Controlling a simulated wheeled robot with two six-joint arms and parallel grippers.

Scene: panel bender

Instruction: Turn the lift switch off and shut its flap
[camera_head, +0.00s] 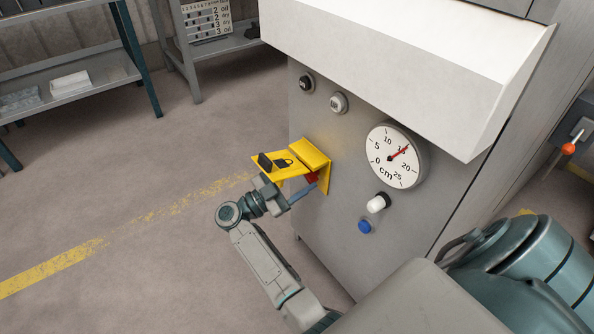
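The yellow flap (298,164) stands out from the front of the grey machine, raised and open. It carries a padlock mark and a black grip (264,161). Below it, a small red part, which looks like the lift switch (311,178), shows against the yellow backing plate (325,181). Which way the switch is set cannot be told. My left gripper (306,191) is under the flap, with its tip close to the red part. Whether they touch is unclear, and the finger gap is not visible. My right gripper is out of view.
The machine front (345,231) also bears a round cm dial (395,156) with a red needle, two round knobs above, a white knob (378,203) and a blue button (365,227). A white hood (400,60) juts out above. The floor to the left is clear.

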